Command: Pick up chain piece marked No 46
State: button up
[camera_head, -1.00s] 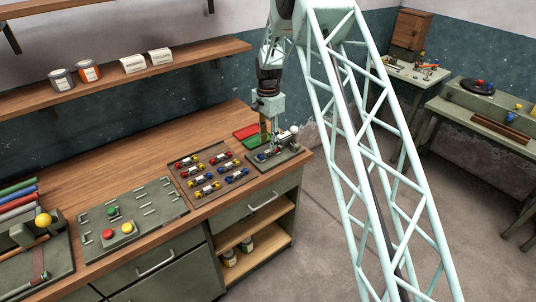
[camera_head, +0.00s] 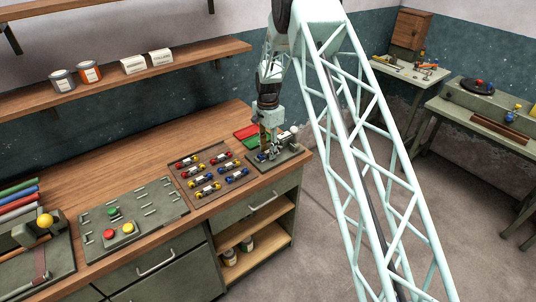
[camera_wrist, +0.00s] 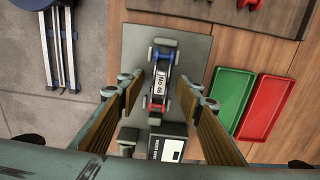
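The chain piece marked No 46 (camera_wrist: 160,82) lies on a grey plate in the wrist view. It has a white label, blue ends on one side and red on the other. My gripper (camera_wrist: 166,100) is open, with one finger to each side of the piece and gaps between. In the head view my gripper (camera_head: 268,150) is low over the small grey fixture plate (camera_head: 290,158) at the right end of the bench. There the piece is largely hidden by my gripper.
A green tray (camera_wrist: 232,98) and a red tray (camera_wrist: 268,108) lie right of the plate in the wrist view. A board with several chain pieces (camera_head: 208,172) lies to the left in the head view. A block with a white label (camera_wrist: 168,148) sits near the fingers.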

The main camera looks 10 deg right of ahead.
aim_at(268, 151)
jog(key=shift+c, duration=0.9)
jog(key=c, duration=0.9)
jog(key=shift+r, duration=0.1)
jog(key=shift+r+b, duration=0.35)
jog(key=shift+r, duration=1.35)
jog(key=s+r+b, duration=0.1)
jog(key=s+b, duration=0.1)
jog(key=s, duration=1.4)
jog(key=shift+r, duration=0.2)
